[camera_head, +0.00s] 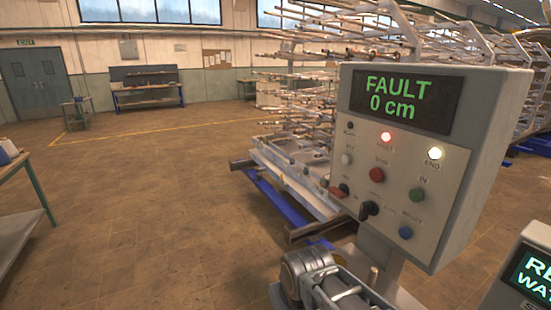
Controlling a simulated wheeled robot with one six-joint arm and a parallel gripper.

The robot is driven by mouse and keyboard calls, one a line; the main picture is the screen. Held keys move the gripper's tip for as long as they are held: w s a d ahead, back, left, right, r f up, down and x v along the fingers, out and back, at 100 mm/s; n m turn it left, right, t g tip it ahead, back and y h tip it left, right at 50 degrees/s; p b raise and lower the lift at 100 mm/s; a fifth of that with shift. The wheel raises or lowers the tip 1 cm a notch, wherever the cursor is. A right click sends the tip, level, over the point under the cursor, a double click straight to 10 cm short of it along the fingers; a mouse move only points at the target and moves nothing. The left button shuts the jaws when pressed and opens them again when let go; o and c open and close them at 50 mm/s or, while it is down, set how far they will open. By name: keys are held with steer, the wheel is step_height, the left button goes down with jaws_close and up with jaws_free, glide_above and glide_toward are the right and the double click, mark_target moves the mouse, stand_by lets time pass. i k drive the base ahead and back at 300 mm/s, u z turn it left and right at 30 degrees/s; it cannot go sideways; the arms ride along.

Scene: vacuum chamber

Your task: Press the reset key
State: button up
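The grey control panel (470,180) stands at right, its display (405,98) reading "FAULT 0 cm" in green. A red lamp (386,138) and a white lamp (434,153) glow. Below are a white button (346,158), a red button (382,174), a green button (417,194) marked "IN", a blue button (405,232) and a black knob (369,209). The blue button's label is too small to read surely. Grey and silver parts of my arm show at the bottom centre, below the panel. I cannot make out the gripper's fingertips there; nothing of mine visibly touches the buttons.
A second panel (534,262) with a partly cut-off green display is at the lower right edge. Behind the main panel stands a large rack of rods (330,45) on a blue-framed base. A workbench (22,215) is at the left edge. The brown floor (150,220) between is clear.

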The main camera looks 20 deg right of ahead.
mark_target(405, 232)
steer(key=z, duration=1.5)
